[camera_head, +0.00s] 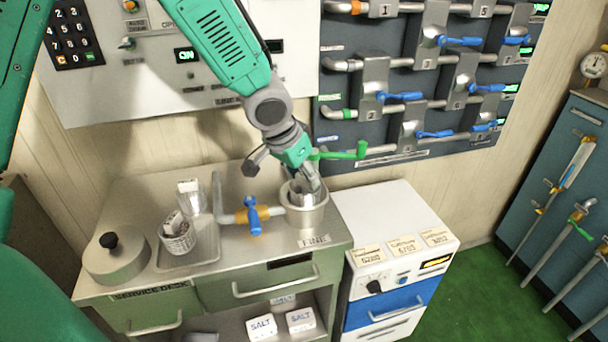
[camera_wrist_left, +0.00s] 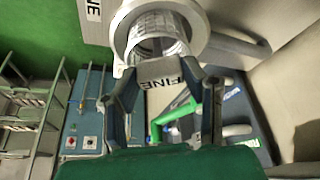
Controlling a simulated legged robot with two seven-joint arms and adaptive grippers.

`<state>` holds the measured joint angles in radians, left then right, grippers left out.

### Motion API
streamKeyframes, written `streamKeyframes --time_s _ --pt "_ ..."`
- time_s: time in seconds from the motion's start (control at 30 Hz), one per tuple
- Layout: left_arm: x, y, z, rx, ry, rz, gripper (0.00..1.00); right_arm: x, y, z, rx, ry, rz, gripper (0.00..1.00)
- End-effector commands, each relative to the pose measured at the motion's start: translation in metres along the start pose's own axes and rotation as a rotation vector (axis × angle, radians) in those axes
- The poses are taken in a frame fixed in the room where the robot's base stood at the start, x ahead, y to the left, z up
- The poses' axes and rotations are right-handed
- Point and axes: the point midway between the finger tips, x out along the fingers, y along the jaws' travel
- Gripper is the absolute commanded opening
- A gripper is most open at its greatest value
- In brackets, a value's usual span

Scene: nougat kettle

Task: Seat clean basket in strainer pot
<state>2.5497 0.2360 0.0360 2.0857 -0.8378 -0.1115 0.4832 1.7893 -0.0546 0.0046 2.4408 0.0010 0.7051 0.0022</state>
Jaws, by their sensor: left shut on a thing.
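The strainer pot (camera_head: 306,218) is a grey metal cylinder at the right end of the steel bench, above a FINE label (camera_head: 314,240). My left gripper (camera_head: 308,184) reaches down into the pot's mouth from above. In the left wrist view, the gripper (camera_wrist_left: 168,78) is shut on the grey tab marked FINE of a mesh basket (camera_wrist_left: 158,25). The basket is inside the rim of the pot (camera_wrist_left: 199,22), seemingly upright; its bottom is hidden, so I cannot tell if it touches the pot floor. My right gripper is not in view.
A blue-handled valve (camera_head: 252,215) on a pipe stands left of the pot. A tray (camera_head: 207,256) holds another mesh basket (camera_head: 178,238) with pale contents. A knobbed lid (camera_head: 115,262) sits at left. A white cabinet (camera_head: 385,215) adjoins the bench at right.

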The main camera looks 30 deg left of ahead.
Motion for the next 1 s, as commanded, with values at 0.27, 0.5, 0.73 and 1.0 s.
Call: streamKeyframes --time_s 0.27,0.5,0.73,1.0 --pt "0.001 0.0 0.001 0.0 -0.001 0.0 0.0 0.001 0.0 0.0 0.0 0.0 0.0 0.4" --pt "0.005 -0.001 0.003 0.0 -0.001 -0.001 0.0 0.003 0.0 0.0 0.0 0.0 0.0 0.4" --pt "0.009 -0.002 0.005 0.0 -0.001 -0.001 0.0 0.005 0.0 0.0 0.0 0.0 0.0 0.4" --pt "0.013 -0.003 0.006 0.0 0.0 -0.001 0.0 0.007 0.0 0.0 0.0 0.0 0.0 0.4"
